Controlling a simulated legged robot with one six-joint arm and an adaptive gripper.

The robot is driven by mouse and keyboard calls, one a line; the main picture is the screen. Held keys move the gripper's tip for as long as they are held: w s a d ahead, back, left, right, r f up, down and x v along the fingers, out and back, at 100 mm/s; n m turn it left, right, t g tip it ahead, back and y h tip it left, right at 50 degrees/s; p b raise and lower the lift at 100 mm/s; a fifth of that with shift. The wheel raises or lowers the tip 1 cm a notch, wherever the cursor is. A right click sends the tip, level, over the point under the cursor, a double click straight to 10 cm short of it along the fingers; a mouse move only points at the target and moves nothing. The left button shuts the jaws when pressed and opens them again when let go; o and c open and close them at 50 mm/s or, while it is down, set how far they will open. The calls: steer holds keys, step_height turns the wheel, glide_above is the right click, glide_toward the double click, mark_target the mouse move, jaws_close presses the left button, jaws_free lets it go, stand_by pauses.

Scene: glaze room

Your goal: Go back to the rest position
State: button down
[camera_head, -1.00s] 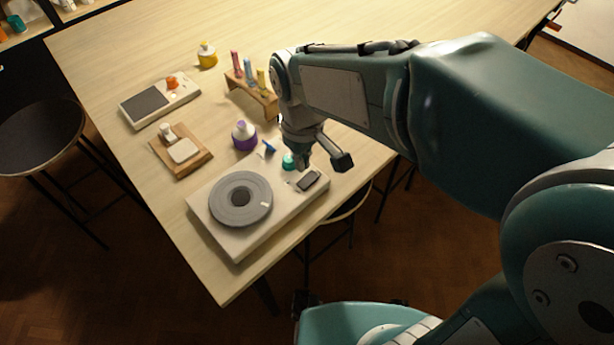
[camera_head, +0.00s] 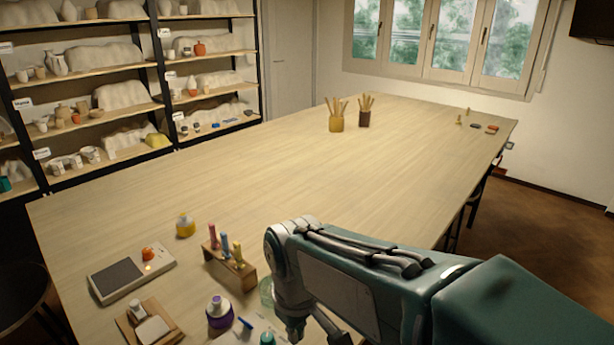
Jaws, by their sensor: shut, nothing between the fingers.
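My arm reaches in from the lower right over the near part of the long wooden table (camera_head: 300,170). My gripper (camera_head: 297,332) hangs from its end at the bottom edge of the view, pointing down. It is shut and holds nothing. Its lowest part is cut off by the picture edge.
Two pen cups (camera_head: 337,122) (camera_head: 364,117) stand farther back. Shelves (camera_head: 110,110) line the left; mid-table is clear.

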steer(key=s+d+r+m+t, duration=0.2)
steer(key=s+d+m, duration=0.2)
steer(key=d, duration=0.5)
steer(key=s+d+r+m+t, duration=0.2)
steer(key=s+d+m+t, duration=0.1)
steer(key=d, duration=0.6)
steer(key=shift+s+r+m, duration=0.15)
steer(key=shift+s+m, duration=0.55)
steer(key=shift+m, duration=0.2)
steer(key=shift+a, duration=0.15)
